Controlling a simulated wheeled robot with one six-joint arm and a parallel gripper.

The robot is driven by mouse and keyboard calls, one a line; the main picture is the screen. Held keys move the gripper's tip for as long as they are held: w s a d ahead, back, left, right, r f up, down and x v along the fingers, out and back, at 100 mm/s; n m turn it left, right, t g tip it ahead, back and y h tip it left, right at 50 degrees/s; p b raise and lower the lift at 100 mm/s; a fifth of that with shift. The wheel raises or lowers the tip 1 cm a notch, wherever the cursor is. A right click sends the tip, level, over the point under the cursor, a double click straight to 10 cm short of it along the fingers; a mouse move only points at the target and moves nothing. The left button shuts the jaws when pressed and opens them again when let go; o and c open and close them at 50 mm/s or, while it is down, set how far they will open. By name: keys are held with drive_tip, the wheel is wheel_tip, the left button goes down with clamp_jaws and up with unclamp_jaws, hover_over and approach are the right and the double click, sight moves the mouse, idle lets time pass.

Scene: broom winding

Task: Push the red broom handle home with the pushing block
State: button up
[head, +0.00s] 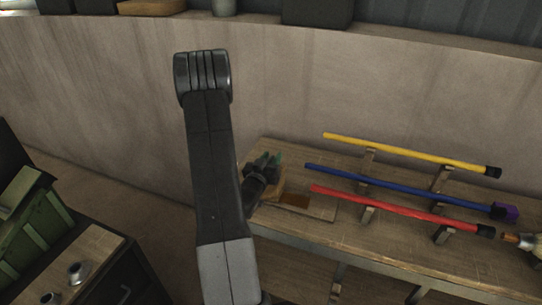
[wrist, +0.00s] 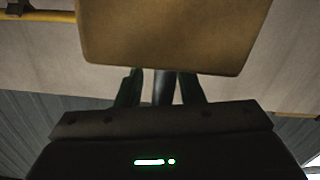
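The red broom handle (head: 395,207) lies across wooden supports on the bench, with a black end at the right. The pushing block (head: 271,189) is a tan wooden block near the handle's left end, with a space between them. My gripper (head: 268,160) is at the block, its green fingers on either side of the block's dark post. In the wrist view the block (wrist: 175,35) fills the upper middle and hides the fingertips. The fingers appear shut on the post, though the contact itself is hidden.
A blue handle (head: 400,189) with a purple end and a yellow handle (head: 410,153) lie behind the red one. A bare brown patch (head: 295,200) lies on a board right of the block. A broom head (head: 530,242) is at the right edge. A wall rises behind the bench.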

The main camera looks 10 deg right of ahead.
drive_tip(key=shift+w, duration=0.1)
clamp_jaws()
drive_tip(key=s+d+b, duration=0.4)
drive_tip(key=d+b, duration=0.2)
drive_tip(key=d, duration=0.1)
drive_tip(key=shift+s, duration=0.35)
unclamp_jaws()
drive_tip(key=b+v, duration=0.4)
drive_tip(key=v, duration=0.9)
drive_tip(key=shift+s+a, duration=0.3)
drive_tip(key=shift+d, duration=0.1)
